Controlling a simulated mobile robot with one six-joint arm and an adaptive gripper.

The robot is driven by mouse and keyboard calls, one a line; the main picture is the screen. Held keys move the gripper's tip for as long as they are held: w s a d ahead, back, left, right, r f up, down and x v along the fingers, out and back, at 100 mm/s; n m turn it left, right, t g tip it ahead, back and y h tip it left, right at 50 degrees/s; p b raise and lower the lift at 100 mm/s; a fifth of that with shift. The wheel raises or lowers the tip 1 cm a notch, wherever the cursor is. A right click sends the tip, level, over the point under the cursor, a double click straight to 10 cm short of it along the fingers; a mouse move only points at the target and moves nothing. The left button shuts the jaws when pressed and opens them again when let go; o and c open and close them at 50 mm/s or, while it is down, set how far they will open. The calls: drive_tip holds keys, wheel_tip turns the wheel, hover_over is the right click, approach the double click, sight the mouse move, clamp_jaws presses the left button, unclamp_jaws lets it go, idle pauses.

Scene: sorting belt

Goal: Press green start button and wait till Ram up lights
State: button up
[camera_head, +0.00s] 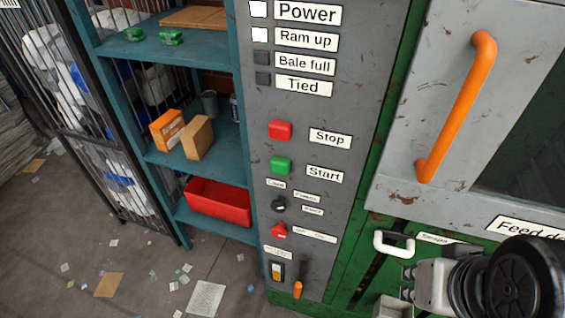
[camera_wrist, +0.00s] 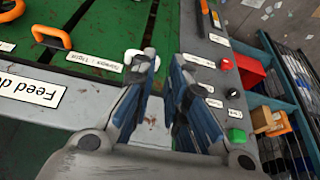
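The green start button (camera_head: 280,165) sits on the grey control panel (camera_head: 345,120), left of the "Start" label. In the wrist view the green button (camera_wrist: 236,136) is at the lower right, apart from my fingers. In the head view the "Ram up" lamp (camera_head: 260,35) is bright white, like the "Power" lamp (camera_head: 258,9) above it. The "Bale full" lamp (camera_head: 262,58) and "Tied" lamp (camera_head: 262,79) are dark. My gripper (camera_head: 408,283) is at the lower right, right of the panel, touching no button. In the wrist view its blue-padded fingers (camera_wrist: 163,65) are apart and empty.
A red stop button (camera_head: 280,130) is above the green one; a black knob (camera_head: 279,204) and red knob (camera_head: 279,230) are below. A white handle (camera_head: 393,243) is close to my gripper. An orange door handle (camera_head: 456,107) is at right, a blue shelf (camera_head: 165,50) at left.

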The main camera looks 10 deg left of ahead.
clamp_jaws()
idle(1.1)
